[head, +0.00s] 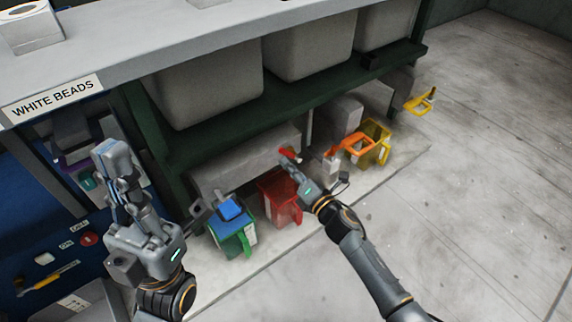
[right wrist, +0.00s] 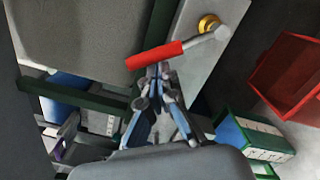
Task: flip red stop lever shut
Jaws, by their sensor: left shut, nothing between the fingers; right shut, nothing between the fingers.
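The stop lever has a red handle (right wrist: 155,55) on a grey metal arm that runs to a brass pivot (right wrist: 208,23) on a grey block face in the right wrist view. In the head view a small part of the red handle (head: 289,152) shows under the shelf. My right gripper (head: 291,165) is shut and empty, with its fingertips (right wrist: 157,72) right at the handle's edge. I cannot tell whether they touch it. My left gripper (head: 113,155) is shut and empty, raised at the left, far from the lever.
A green bin (head: 231,240), a red bin (head: 280,205) and a yellow bin (head: 378,150) stand on the floor below the shelf. Large grey tubs (head: 205,90) sit on the green frame (head: 250,120) above. Open floor (head: 480,150) lies to the right.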

